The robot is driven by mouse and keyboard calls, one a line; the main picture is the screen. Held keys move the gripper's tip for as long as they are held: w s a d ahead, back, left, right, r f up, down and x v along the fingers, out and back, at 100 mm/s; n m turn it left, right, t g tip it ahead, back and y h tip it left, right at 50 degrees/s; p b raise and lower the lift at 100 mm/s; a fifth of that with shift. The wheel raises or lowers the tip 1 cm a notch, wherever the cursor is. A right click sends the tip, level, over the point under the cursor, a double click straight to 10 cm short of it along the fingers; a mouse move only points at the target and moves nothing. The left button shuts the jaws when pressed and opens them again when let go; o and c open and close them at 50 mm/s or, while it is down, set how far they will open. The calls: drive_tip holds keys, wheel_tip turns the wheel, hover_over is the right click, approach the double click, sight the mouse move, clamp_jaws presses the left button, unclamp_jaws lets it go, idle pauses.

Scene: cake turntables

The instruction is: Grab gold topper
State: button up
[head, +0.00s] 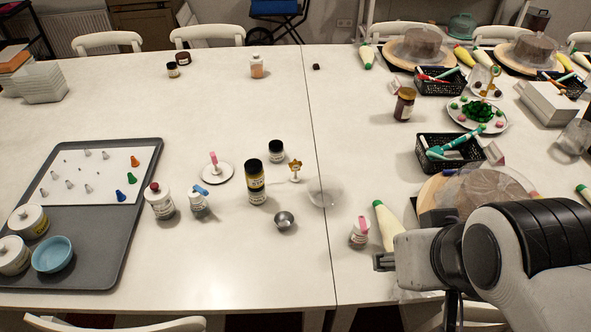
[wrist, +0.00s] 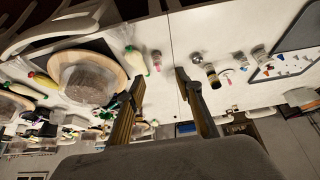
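A small gold topper (head: 295,167) stands upright near the middle of the table in the head view, just right of a dark bottle with a gold label (head: 254,182). Another gold-coloured piece (head: 493,78) stands on a white plate at the far right. My gripper (wrist: 161,76) is open in the wrist view, with two fingers spread and nothing between them but white tabletop beyond. In the head view my arm is at the lower right, well apart from the topper. I cannot make out the topper clearly in the wrist view.
A dark-lidded jar (head: 277,151), a small metal cup (head: 285,220) and a clear disc (head: 324,192) stand around the topper. A pink-topped bottle (head: 360,232) and a cream piping bag (head: 387,224) are near my arm. A grey tray (head: 88,266) lies left.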

drive_tip(key=shift+o, duration=0.6)
drive_tip(key=w+a+f+n+t+y, duration=0.1)
drive_tip(key=w+a+f+t, duration=0.15)
drive_tip(key=w, duration=1.25)
drive_tip(key=w+a+f+n+t, duration=0.15)
drive_tip(key=w+a+f, duration=0.25)
drive_tip(key=w, duration=1.1)
drive_tip(key=shift+w+a+f+n+t, duration=0.35)
drive_tip(key=shift+w+a+f+t, duration=0.5)
drive_tip(key=shift+w+f, duration=1.85)
drive_tip(key=shift+w+a+f+n+t, duration=0.45)
drive_tip(key=shift+w+a+f, duration=0.9)
drive_tip(key=shift+f, duration=2.6)
drive_tip(key=shift+w+a+f+n+t, duration=0.25)
drive_tip(key=shift+w+a+f+t, duration=0.6)
drive_tip(key=shift+w+f, duration=1.9)
drive_tip(key=shift+s+f, duration=0.6)
